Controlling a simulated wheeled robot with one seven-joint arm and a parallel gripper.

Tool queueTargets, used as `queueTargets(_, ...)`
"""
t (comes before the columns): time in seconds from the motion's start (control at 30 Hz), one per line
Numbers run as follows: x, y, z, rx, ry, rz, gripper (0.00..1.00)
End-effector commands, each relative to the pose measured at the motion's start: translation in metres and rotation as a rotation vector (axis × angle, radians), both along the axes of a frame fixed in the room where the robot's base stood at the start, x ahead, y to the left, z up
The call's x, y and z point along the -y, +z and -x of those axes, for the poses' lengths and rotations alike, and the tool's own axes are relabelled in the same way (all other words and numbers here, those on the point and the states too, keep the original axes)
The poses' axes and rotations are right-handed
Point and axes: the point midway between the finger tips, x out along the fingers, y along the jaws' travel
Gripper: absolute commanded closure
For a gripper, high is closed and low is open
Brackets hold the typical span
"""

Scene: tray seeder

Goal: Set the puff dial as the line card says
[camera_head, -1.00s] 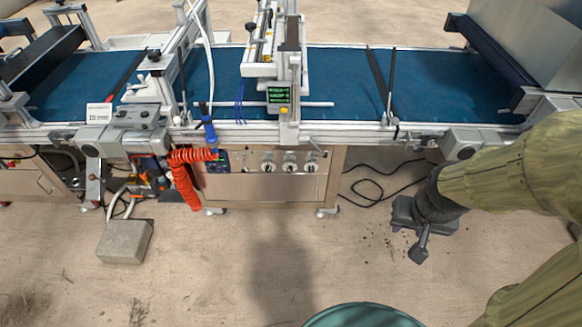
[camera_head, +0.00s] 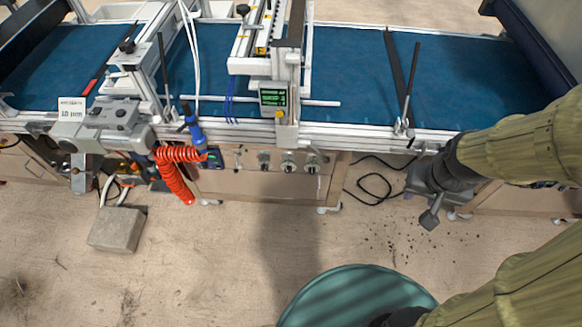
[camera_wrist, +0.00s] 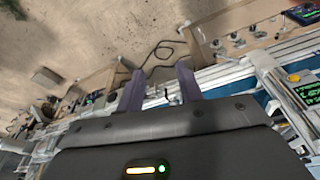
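Several small dials sit in a row on the beige front panel (camera_head: 255,183) below the belt, including a left dial (camera_head: 264,160), a middle one (camera_head: 288,162) and a right one (camera_head: 312,163). Their labels and pointers are too small to read, so I cannot tell which is the puff dial. A white card (camera_head: 72,109) stands at the left, its small print hard to read. My gripper (camera_head: 431,215) hangs right of the dials, well apart from them. In the wrist view, my gripper (camera_wrist: 158,88) has its fingers apart with nothing between them; dials (camera_wrist: 252,28) show at upper right.
A blue belt (camera_head: 350,75) runs along the machine. A green-lit display (camera_head: 273,97) is above the dials. A coiled orange hose (camera_head: 174,175) hangs left of them. A grey block (camera_head: 117,229) and black cable (camera_head: 375,185) lie on the floor. Floor before the panel is clear.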

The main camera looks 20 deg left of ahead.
Motion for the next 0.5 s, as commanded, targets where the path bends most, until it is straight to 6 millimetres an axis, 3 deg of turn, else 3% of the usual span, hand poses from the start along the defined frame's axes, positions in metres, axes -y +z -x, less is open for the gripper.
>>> queueTargets(0.33, 0.0000, 0.0001, 0.0002, 0.000, 0.000, 0.000, 0.64)
queueTargets(0.4, -0.0002, -0.0005, 0.0000, 0.001, 0.000, 0.000, 0.52)
queueTargets(0.5, -0.0029, -0.0078, -0.0036, 0.008, 0.002, -0.004, 0.50)
